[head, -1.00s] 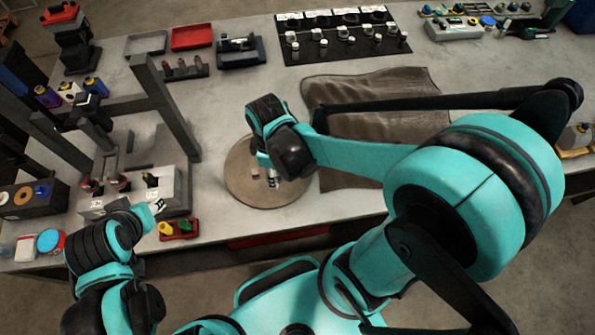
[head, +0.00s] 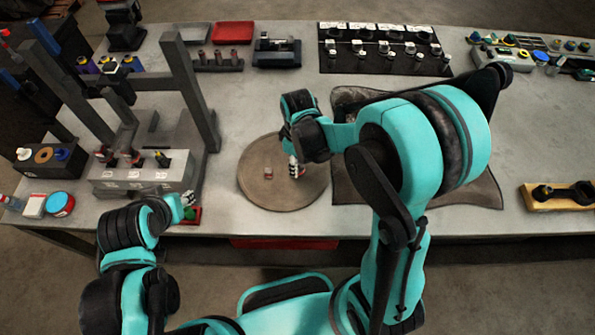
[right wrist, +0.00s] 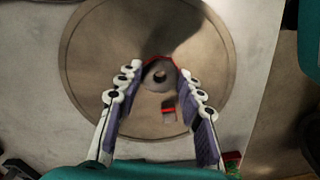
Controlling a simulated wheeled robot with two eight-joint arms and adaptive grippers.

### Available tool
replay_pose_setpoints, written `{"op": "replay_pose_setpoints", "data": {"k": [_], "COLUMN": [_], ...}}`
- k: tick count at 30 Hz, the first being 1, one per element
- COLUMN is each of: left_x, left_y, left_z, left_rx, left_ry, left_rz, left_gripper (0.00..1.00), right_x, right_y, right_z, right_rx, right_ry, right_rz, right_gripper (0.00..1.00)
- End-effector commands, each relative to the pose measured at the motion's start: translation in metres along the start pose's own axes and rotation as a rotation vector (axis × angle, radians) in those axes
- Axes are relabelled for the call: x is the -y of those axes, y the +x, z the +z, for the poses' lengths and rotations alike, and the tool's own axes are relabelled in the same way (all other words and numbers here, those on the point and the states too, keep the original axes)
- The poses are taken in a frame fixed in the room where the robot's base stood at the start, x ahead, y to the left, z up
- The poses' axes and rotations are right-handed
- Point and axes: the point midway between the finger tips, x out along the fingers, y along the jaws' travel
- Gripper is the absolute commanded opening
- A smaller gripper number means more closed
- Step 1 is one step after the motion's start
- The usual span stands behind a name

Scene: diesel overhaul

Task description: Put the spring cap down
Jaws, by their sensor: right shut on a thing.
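My right gripper (head: 296,170) is over the right part of a round brown disc (head: 262,200) on the bench. In the right wrist view, its white and purple fingers (right wrist: 160,80) are shut on a small grey round part with a hole, edged in red, which I take as the spring cap (right wrist: 160,72). Whether the cap touches the disc (right wrist: 85,60) is unclear. A small piece with red on it (head: 268,174) stands on the disc, left of the gripper; it also shows in the right wrist view (right wrist: 168,112). My left gripper (head: 188,199) is at the front left; its fingers are too small to read.
A dark mat (head: 475,190) lies right of the disc, partly behind my right arm. A press frame (head: 195,95) and a grey block with parts (head: 140,178) stand left. A black board with several parts (head: 380,48) lies at the back. The disc's left part is mostly clear.

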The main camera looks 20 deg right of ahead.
Motion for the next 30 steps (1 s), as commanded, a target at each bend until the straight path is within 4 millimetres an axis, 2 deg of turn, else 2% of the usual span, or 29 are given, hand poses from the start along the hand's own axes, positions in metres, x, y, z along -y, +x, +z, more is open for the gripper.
{"op": "replay_pose_setpoints", "data": {"k": [4,9,21,22,24,30], "left_x": [0.000,0.000,0.000,0.000,0.000,0.000], "left_y": [0.004,0.011,0.014,0.014,0.013,0.013], "left_z": [0.003,0.008,0.010,0.010,0.010,0.009], "left_rx": [0.000,0.000,0.000,0.000,0.000,0.000], "left_ry": [0.000,0.000,0.000,0.000,0.000,0.000], "left_rz": [0.000,0.000,0.000,0.000,0.000,0.000], "left_gripper": [0.40,0.40,0.40,0.40,0.40,0.40], "right_x": [-0.001,-0.001,0.000,0.000,0.000,0.000], "right_y": [0.013,0.039,0.045,0.045,0.044,0.043], "right_z": [-0.001,-0.001,0.000,0.000,0.000,0.000], "right_rx": [0.000,0.000,0.000,0.000,0.000,0.000], "right_ry": [0.000,0.000,0.000,0.000,0.000,0.000], "right_rz": [0.000,0.000,0.000,0.000,0.000,0.000], "right_gripper": [0.08,0.08,0.08,0.40,0.58,0.58]}}
